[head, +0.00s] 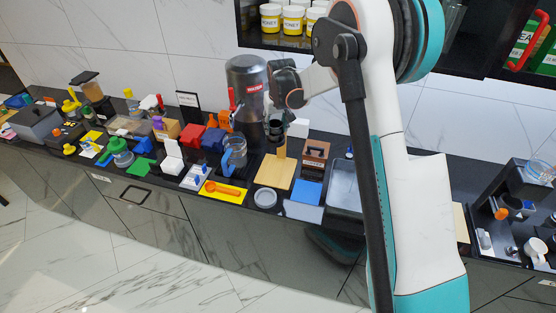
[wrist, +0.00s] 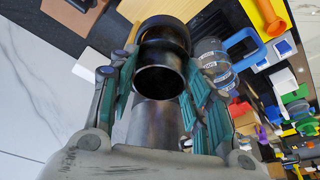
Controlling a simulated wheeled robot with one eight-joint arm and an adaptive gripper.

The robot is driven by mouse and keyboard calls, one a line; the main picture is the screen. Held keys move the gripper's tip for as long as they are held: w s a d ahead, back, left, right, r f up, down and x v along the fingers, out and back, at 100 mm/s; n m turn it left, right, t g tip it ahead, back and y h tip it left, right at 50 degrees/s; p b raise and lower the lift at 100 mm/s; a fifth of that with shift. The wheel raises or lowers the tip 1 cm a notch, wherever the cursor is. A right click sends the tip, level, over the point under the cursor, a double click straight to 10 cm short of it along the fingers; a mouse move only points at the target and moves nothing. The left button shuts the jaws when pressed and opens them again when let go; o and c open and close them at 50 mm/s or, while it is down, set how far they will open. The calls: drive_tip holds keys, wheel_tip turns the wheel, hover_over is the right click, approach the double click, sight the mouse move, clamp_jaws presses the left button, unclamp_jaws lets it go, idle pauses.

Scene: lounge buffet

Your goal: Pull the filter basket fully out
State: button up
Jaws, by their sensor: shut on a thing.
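The grey brewer (head: 247,88), a rounded metallic body with a red label, stands against the back wall in the head view. My gripper (head: 281,124) is at its right front side, pointing down. In the wrist view my gripper (wrist: 160,68) has its teal-padded fingers on both sides of a dark, shiny round piece, which looks like the filter basket (wrist: 158,80). The fingers are shut on it. A brushed metal surface (wrist: 154,125) shows between the fingers, nearer the camera. Whether the basket still touches the brewer is hidden.
A wooden board (head: 273,172) lies below my gripper. A clear jug (head: 234,152) and yellow mat (head: 222,192) with an orange scoop are to the left.

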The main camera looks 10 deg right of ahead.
wheel_tip(320, 180, up, 6)
drive_tip(key=p, duration=0.2)
idle(0.8)
